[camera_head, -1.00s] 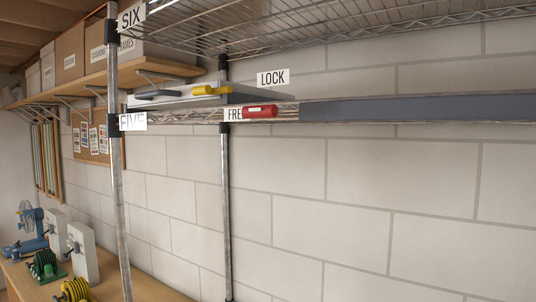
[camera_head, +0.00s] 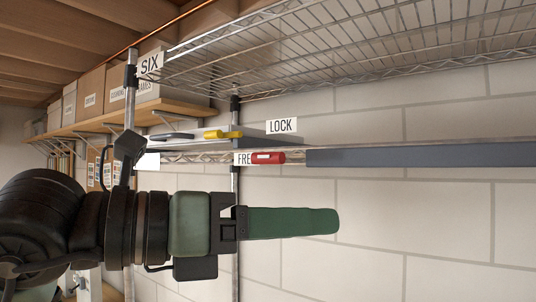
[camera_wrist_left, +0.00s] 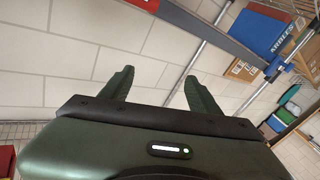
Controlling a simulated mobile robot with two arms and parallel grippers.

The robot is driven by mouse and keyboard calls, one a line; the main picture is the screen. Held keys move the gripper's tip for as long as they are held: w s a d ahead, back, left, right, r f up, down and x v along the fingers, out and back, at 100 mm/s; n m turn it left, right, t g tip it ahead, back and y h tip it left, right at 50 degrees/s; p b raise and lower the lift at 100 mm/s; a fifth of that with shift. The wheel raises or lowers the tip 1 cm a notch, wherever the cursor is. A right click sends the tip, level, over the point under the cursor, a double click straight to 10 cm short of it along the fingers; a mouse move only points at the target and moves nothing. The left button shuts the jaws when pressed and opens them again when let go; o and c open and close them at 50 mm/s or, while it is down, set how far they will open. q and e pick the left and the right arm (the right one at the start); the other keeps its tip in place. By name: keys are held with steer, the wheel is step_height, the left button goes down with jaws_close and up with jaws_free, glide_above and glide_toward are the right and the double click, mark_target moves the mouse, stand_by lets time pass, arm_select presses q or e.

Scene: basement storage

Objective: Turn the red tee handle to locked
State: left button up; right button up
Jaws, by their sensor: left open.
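The red tee handle (camera_head: 268,157) sits at the front edge of the wire shelf, its bar lying level across the end of the FREE label (camera_head: 243,159). The LOCK label (camera_head: 281,126) is above it, slightly right. My left gripper (camera_head: 335,222) is below the handle, apart from it, pointing right; its fingers overlap in the head view. The left wrist view shows the fingers (camera_wrist_left: 159,73) spread with nothing between them. A small red part at the top edge there (camera_wrist_left: 143,4) looks like the handle. My right gripper is not in view.
A grey bar (camera_head: 420,157) runs right from the handle along the shelf front. A yellow handle (camera_head: 222,134) lies behind, to the left. A steel post (camera_head: 235,185) stands behind my gripper. Wire shelf six (camera_head: 340,50) is overhead. Open wall space lies right of my gripper.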

mark_target(264, 159)
arm_select(q)
steer(key=s+a+r+n+t+y, duration=0.1)
steer(key=a+r+n+t+y, duration=0.2)
steer(key=a+r+t+y, duration=0.3)
steer(key=shift+t+h, duration=0.4)
steer(key=shift+t, duration=0.4)
steer(key=w+d+p, duration=0.1)
steer(key=w, duration=0.1)
steer(key=w+d+r+p, duration=0.1)
steer(key=w+d+p, duration=0.1)
steer(key=w+p, duration=0.1)
steer(key=shift+w+r, duration=0.3)
steer(key=shift+w+d+f+p, duration=0.15)
steer(key=shift+w+d+p, duration=0.2)
steer(key=shift+w, duration=0.1)
jaws_close()
